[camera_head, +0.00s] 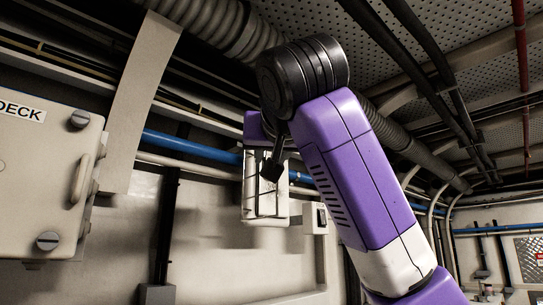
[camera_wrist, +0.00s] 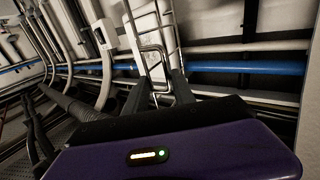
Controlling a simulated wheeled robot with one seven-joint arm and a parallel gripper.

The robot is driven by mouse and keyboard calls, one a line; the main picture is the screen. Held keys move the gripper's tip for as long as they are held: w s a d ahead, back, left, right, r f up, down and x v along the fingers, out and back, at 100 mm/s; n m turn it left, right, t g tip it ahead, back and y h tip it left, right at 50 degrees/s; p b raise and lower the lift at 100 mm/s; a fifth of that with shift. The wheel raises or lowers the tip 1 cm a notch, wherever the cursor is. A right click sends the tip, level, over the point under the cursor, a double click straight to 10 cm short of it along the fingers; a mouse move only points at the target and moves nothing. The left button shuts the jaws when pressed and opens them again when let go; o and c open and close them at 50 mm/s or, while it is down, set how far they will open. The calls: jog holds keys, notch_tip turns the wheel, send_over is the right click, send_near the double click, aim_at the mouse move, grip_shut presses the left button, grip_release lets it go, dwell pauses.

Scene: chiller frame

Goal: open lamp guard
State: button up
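A pale wall lamp (camera_head: 251,208) hangs on the wall in the middle of the head view, partly hidden by my arm. Its thin wire lamp guard (camera_wrist: 173,30) shows in the wrist view, running along the lamp's pale face. A bent wire loop (camera_wrist: 155,48) at the guard's near end stands just ahead of my fingers. My gripper (camera_wrist: 160,82) has its two dark fingers apart, one on each side of the loop's near end. Whether they touch the wire cannot be told. In the head view my gripper (camera_head: 272,168) is a dark shape in front of the lamp.
A small switch box (camera_head: 316,218) sits right of the lamp. A blue pipe (camera_head: 192,145) runs along the wall behind the lamp. A large pale cabinet (camera_head: 45,170) stands at the left. Ducts and pipes crowd the ceiling.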

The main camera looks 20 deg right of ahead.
jog(key=b+v, duration=0.3)
jog(key=v, duration=0.4)
jog(key=shift+s+a, duration=0.15)
jog(key=shift+s, duration=0.2)
dwell(0.4)
